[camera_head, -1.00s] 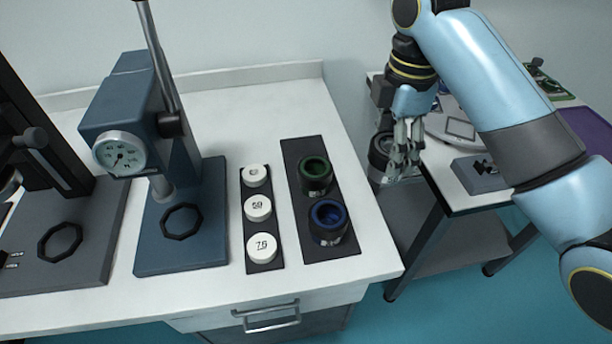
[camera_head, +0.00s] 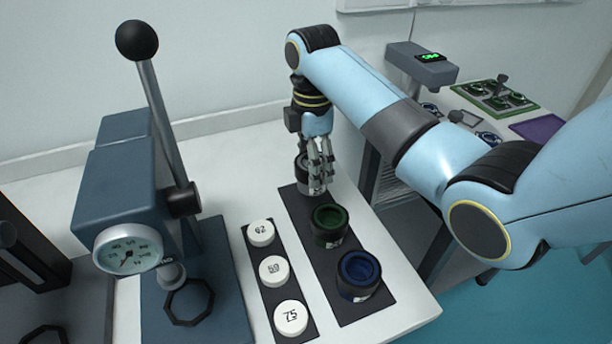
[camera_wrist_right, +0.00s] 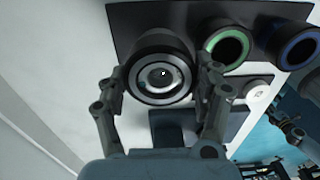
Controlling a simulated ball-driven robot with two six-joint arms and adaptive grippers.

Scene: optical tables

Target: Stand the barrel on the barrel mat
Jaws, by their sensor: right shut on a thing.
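My right gripper (camera_head: 317,184) is shut on a black and grey barrel (camera_head: 301,168). In the right wrist view the two fingers (camera_wrist_right: 162,88) sit on either side of the barrel (camera_wrist_right: 158,68), and its pale ring and dark centre face the camera. The barrel mat (camera_head: 293,207) is a long dark strip on the white bench. The barrel is upright at the mat's far end; I cannot tell whether its base touches the mat. A green-ringed barrel (camera_head: 327,226) and a blue-ringed barrel (camera_head: 358,276) stand on the same mat. My left gripper is not in view.
A dark strip (camera_head: 254,249) with white numbered discs lies left of the mat. A blue press (camera_head: 122,185) with a dial and lever stands further left. Beyond the bench's right edge is a gap, then another table with a green tray (camera_head: 496,98) and purple mat (camera_head: 541,130).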

